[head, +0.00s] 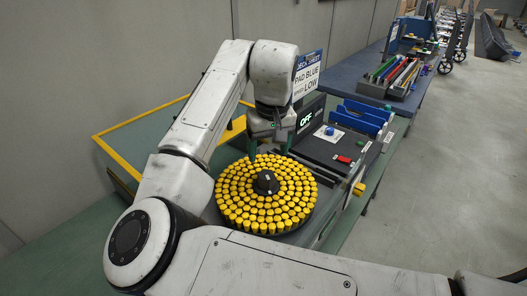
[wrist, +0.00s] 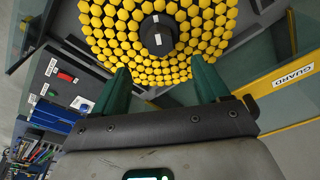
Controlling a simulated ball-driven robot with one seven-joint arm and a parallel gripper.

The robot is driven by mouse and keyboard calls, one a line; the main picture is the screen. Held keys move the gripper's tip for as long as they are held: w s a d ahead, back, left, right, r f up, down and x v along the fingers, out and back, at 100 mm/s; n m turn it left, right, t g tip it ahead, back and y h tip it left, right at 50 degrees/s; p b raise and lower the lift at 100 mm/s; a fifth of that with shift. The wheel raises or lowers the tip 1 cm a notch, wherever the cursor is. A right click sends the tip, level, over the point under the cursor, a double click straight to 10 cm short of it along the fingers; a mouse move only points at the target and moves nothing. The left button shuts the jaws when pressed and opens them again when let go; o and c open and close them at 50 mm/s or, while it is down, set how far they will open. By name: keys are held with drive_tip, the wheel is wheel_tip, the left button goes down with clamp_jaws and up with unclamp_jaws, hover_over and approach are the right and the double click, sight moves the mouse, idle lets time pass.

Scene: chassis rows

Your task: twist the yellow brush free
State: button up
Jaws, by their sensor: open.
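The yellow brush (head: 242,209) is a round disc covered with rings of yellow tufts, with a dark hub (head: 267,183) at its centre carrying a small white mark. It sits on the machine at the end of the bench. In the wrist view the brush (wrist: 110,40) fills the top, and its hub (wrist: 157,36) lies beyond the fingertips. My gripper (head: 268,152) is above the far side of the brush, pointing down. In the wrist view my gripper (wrist: 160,72) has two green fingers spread apart with nothing between them. Whether the fingertips touch the tufts is unclear.
A dark panel (head: 325,150) has a blue knob (head: 329,131) and a red switch (head: 343,159). Blue bins (head: 360,118) stand behind it. A yellow-edged guard (head: 115,150) is at left.

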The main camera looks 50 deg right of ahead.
sight(267, 175)
drive_tip(key=f, duration=0.3)
drive_tip(key=f+p, duration=0.1)
drive_tip(key=f, duration=0.3)
drive_tip(key=w+f, duration=0.1)
drive_tip(key=f, duration=0.2)
drive_tip(key=shift+w+d+f, duration=0.1)
drive_tip(key=shift+d+f, duration=0.1)
drive_tip(key=shift+d, duration=0.2)
clamp_jaws()
idle(0.4)
